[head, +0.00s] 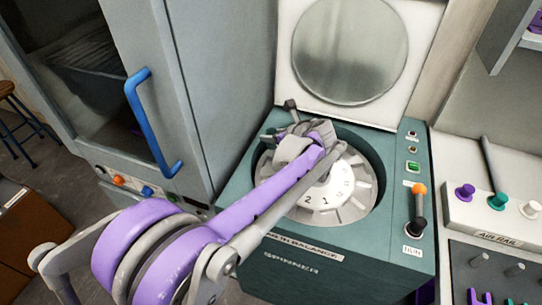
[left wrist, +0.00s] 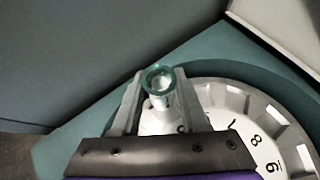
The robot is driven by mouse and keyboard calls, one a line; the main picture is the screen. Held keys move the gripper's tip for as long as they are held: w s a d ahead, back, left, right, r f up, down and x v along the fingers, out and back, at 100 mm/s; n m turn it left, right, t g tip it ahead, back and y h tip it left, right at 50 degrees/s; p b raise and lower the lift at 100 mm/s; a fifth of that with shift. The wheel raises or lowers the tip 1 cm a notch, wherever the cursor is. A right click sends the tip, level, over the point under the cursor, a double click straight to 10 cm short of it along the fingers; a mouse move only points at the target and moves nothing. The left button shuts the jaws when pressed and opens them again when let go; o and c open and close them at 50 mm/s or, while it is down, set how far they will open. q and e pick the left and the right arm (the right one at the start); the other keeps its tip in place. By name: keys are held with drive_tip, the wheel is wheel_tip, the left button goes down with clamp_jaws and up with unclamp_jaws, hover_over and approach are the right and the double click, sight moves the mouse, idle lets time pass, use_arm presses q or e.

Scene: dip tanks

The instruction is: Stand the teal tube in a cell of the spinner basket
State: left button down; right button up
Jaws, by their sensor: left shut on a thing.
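The teal tube (left wrist: 158,79) is held between the fingers of my left gripper (left wrist: 157,98), its round open teal rim facing the camera in the left wrist view. In the head view my left gripper (head: 281,121) is over the far left part of the spinner basket, and the tube is mostly hidden there. The spinner basket (head: 322,200) is a pale round rotor with numbered cells, sunk in the teal spinner; it also shows in the left wrist view (left wrist: 235,104). I cannot tell whether the tube's lower end touches the basket. My right gripper is not in view.
The spinner's round-windowed lid (head: 350,50) stands open behind the basket. A grey cabinet with a blue handle (head: 150,125) rises close on the left. An orange-tipped lever (head: 419,205) stands at the spinner's right front. A panel with coloured knobs (head: 490,215) is farther right.

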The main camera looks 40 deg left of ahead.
use_arm(q)
wheel_tip(320, 180, down, 10)
drive_tip(key=shift+w+a+r+b, duration=0.1)
drive_tip(key=shift+b, duration=0.4)
drive_tip(key=shift+c, duration=2.1)
unclamp_jaws()
drive_tip(key=shift+r, duration=0.15)
drive_tip(key=v, duration=1.2)
drive_tip(key=shift+p, duration=0.3)
